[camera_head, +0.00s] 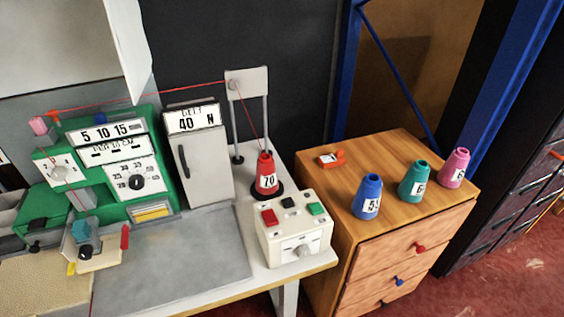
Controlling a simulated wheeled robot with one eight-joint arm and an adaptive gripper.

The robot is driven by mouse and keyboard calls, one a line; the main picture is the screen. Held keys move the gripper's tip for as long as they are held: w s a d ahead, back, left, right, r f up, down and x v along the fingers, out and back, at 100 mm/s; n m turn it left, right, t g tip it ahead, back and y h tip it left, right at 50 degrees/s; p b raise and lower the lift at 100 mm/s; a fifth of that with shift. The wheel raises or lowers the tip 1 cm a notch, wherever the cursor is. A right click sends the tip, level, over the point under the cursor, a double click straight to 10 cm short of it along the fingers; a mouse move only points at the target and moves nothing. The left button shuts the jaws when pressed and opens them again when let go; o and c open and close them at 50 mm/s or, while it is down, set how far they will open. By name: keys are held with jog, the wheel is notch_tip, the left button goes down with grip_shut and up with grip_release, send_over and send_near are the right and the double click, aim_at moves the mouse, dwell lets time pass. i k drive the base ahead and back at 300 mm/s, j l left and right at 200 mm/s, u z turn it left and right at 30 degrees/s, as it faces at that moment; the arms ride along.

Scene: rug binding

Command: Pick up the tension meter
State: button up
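A small orange-red device with a white face (331,158) lies on the wooden cabinet top, near its back left corner. It looks like the tension meter, but it is too small to read. A grey upright box with a dark handle (198,155) on the workbench bears a sign (193,119) reading "40 N". A red thread runs from the green machine (110,160) over a grey stand (247,85) to a red cone marked 70 (266,175). My gripper is not in view.
Blue (367,197), teal (415,181) and pink (454,168) cones stand on the cabinet (372,150), right of the orange device. A white control box (295,235) sits at the workbench's right end. Blue metal posts (348,60) rise behind the cabinet. The grey bench plate (180,260) is clear.

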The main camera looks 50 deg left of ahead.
aim_at(329, 161)
jog(key=u, duration=1.7)
